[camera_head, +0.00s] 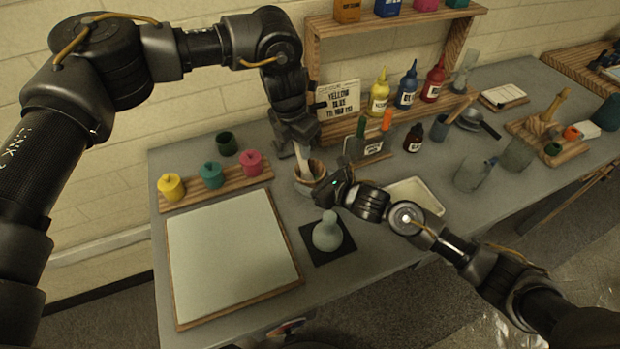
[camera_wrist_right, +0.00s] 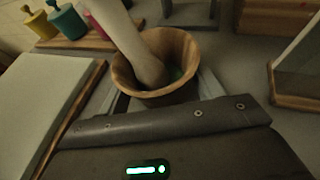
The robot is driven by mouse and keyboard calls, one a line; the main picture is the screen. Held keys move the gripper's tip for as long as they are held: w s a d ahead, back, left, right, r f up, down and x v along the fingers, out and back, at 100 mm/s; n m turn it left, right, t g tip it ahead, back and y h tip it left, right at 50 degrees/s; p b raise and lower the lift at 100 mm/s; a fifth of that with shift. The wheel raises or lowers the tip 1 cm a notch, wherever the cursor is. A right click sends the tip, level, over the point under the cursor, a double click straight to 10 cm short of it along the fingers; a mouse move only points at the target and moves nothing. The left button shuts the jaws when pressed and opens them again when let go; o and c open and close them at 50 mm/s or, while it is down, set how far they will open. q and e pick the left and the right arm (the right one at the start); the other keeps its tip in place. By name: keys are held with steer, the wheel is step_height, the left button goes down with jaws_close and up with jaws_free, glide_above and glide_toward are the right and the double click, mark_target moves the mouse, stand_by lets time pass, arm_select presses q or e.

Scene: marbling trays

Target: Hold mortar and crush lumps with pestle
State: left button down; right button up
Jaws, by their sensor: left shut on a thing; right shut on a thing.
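The mortar (camera_head: 313,190) is a brown wooden bowl standing upright on the grey table. The right wrist view shows it close up (camera_wrist_right: 157,97), with something dark green at the bottom. My right gripper (camera_head: 319,187) is low at the bowl's near side, with its fingers on either side of the bowl, shut on it. The pale pestle (camera_head: 301,160) stands tilted inside the bowl, and its thick end (camera_wrist_right: 150,68) reaches down near the green stuff. My left gripper (camera_head: 297,146) is above the bowl, shut on the upper part of the pestle. The pestle's top is hidden.
A rack with yellow, teal and pink jars (camera_head: 211,175) and a large pale tray (camera_head: 231,246) lie left. A grey-green flask stands on a black mat (camera_head: 318,251) in front. A card holder (camera_head: 364,151), a shallow white tray (camera_head: 416,193) and bottles stand right.

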arm_select(q)
steer(key=shift+s+d, duration=0.2)
steer(key=shift+d, duration=0.25)
steer(key=shift+w, duration=0.1)
steer(key=shift+w+d, duration=0.15)
steer(key=shift+w, duration=0.2)
arm_select(e)
steer(key=shift+w, duration=0.1)
arm_select(q)
steer(key=shift+w+a, duration=0.2)
steer(key=shift+w, duration=0.05)
steer(key=shift+a, duration=0.4)
steer(key=shift+s+a, duration=0.1)
steer(key=shift+s, duration=0.2)
steer(key=shift+s, duration=0.1)
steer(key=shift+s, duration=0.25)
